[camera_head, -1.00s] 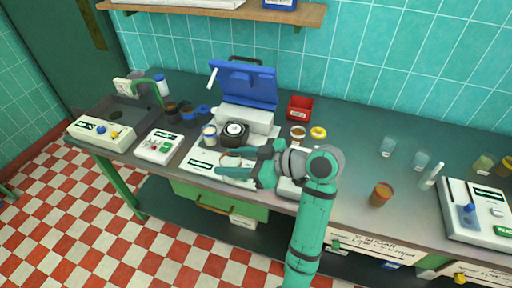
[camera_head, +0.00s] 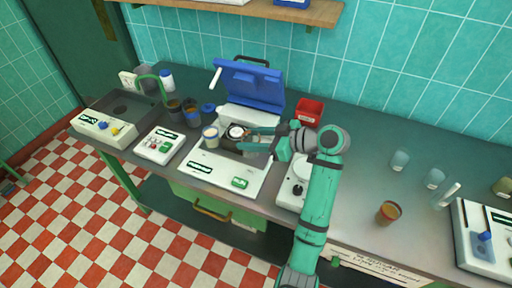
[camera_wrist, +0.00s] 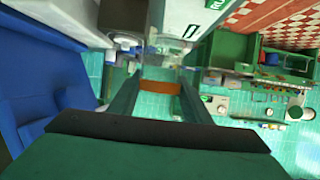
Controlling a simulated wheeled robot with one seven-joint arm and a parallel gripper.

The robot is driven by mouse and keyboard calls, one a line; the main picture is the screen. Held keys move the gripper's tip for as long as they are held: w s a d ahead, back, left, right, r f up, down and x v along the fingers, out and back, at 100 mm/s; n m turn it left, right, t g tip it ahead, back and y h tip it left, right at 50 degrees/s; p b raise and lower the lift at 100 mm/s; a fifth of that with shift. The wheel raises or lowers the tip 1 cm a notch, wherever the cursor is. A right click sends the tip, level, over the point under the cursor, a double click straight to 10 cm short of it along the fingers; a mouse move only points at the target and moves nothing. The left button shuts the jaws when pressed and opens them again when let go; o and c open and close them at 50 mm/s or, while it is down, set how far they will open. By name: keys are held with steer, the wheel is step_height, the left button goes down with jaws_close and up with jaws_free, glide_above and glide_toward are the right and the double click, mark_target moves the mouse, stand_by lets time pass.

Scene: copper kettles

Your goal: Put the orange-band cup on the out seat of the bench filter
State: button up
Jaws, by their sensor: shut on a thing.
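The orange-band cup (camera_wrist: 160,87) is clear with an orange band and sits between my gripper's fingers in the wrist view. My gripper (camera_head: 250,140) is shut on it; in the head view the cup is mostly hidden by the fingers. The bench filter (camera_head: 222,172) appears to be the white unit with a raised blue lid (camera_head: 250,85). My gripper is over its right side, beside a dark block with a white round top (camera_head: 236,131). A pale cup with a blue band (camera_head: 210,136) stands left of that block. I cannot tell which spot is the out seat.
A red bin (camera_head: 309,112) stands behind my arm. A small white device (camera_head: 160,145) and a sink (camera_head: 120,105) are to the left. An amber cup (camera_head: 388,213) and clear cups (camera_head: 400,159) stand at right. A white scale-like unit (camera_head: 293,187) is under my forearm.

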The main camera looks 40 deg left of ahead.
steer(key=shift+w+a+f, duration=0.25)
steer(key=shift+w+f, duration=0.5)
steer(key=shift+f, duration=0.7)
steer(key=shift+w+a+f, duration=0.2)
steer(key=shift+w+f, duration=0.6)
steer(key=shift+f, duration=0.6)
steer(key=shift+w+a+f, duration=0.25)
steer(key=shift+w+f, duration=0.5)
steer(key=shift+f, duration=0.7)
steer(key=shift+f, duration=0.2)
steer(key=o, duration=1.1)
steer(key=shift+c, duration=0.2)
steer(key=shift+w+d+r, duration=0.25)
steer(key=v, duration=1.1)
steer(key=shift+s+d+r, duration=0.2)
steer(key=shift+w, duration=0.1)
